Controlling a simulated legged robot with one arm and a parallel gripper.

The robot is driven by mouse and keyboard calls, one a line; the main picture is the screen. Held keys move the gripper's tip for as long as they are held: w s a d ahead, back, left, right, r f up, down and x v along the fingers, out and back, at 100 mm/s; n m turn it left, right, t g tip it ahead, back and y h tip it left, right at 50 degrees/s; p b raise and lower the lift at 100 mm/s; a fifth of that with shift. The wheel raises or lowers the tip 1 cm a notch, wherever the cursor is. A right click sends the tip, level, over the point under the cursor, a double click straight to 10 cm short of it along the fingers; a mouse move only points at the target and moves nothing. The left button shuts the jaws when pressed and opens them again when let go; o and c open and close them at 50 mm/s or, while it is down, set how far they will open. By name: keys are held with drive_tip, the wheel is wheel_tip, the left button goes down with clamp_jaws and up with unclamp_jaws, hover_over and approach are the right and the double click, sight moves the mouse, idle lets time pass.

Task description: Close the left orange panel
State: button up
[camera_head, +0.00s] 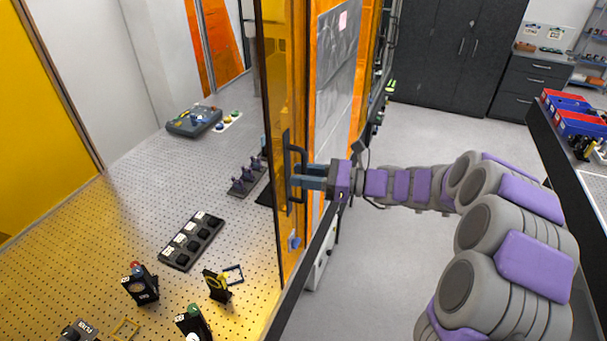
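The orange panel (293,90) is a see-through, dark-edged sheet standing upright along the near right edge of the perforated table. It is seen nearly edge-on. A black handle (289,150) is fixed upright on it. My gripper (300,182) reaches in from the right, with its blue fingers at the handle's middle and overlapping it in the picture. A small gap shows between the fingers, but whether they press on the handle cannot be told. A second orange panel (365,60) with a grey sheet stands behind, to the right.
The perforated table (100,235) carries a black block with several knobs (192,241), small optic mounts (140,285) and a grey control box (194,121). Dark cabinets (440,50) stand behind. A bench with blue and red bins (575,112) is at right. The grey floor between is clear.

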drive_tip(key=shift+a, duration=0.1)
drive_tip(key=shift+c, duration=0.2)
clamp_jaws()
idle(0.4)
